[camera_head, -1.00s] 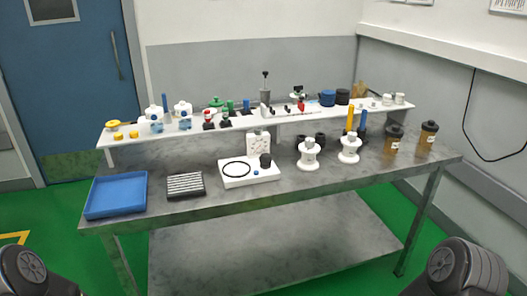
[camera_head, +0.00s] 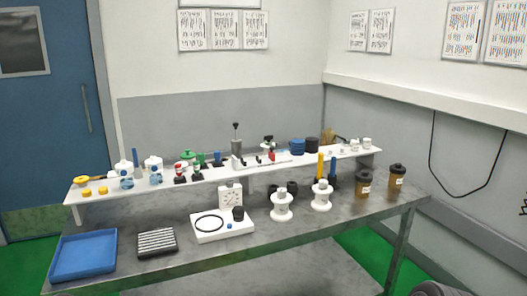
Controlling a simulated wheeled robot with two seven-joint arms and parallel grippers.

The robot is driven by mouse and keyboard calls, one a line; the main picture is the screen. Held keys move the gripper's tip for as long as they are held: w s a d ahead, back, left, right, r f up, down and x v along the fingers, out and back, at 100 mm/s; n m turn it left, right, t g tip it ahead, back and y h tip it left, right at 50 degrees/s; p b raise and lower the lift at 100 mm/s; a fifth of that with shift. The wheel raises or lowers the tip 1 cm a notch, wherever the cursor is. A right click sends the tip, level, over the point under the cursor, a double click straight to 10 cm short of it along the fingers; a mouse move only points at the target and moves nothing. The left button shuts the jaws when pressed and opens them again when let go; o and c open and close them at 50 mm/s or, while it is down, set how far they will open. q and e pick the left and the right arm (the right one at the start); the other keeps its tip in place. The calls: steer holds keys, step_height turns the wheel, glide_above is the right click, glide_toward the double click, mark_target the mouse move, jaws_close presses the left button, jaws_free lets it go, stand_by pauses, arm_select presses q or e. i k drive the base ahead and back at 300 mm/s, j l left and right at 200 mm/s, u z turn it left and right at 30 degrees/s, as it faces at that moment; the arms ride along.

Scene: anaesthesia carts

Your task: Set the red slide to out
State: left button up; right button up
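A small red part (camera_head: 271,156) sits at a white rail-like fixture (camera_head: 238,161) on the raised shelf, right of the middle. It may be the red slide, but it is too small to tell its position. Another small red-topped item (camera_head: 179,169) stands on a black base further left on the shelf. Neither of my grippers shows; only a dark piece of my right arm is at the bottom right edge.
The white shelf (camera_head: 75,195) stands along the back of a grey metal table (camera_head: 300,231). A blue tray (camera_head: 85,256), ribbed black block (camera_head: 157,242), white spools (camera_head: 281,205) and brown jars (camera_head: 396,181) stand on the table. Its front middle is clear.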

mark_target(271, 156)
steer(key=i+l, duration=0.4)
steer(key=l, duration=0.15)
steer(key=u, duration=1.1)
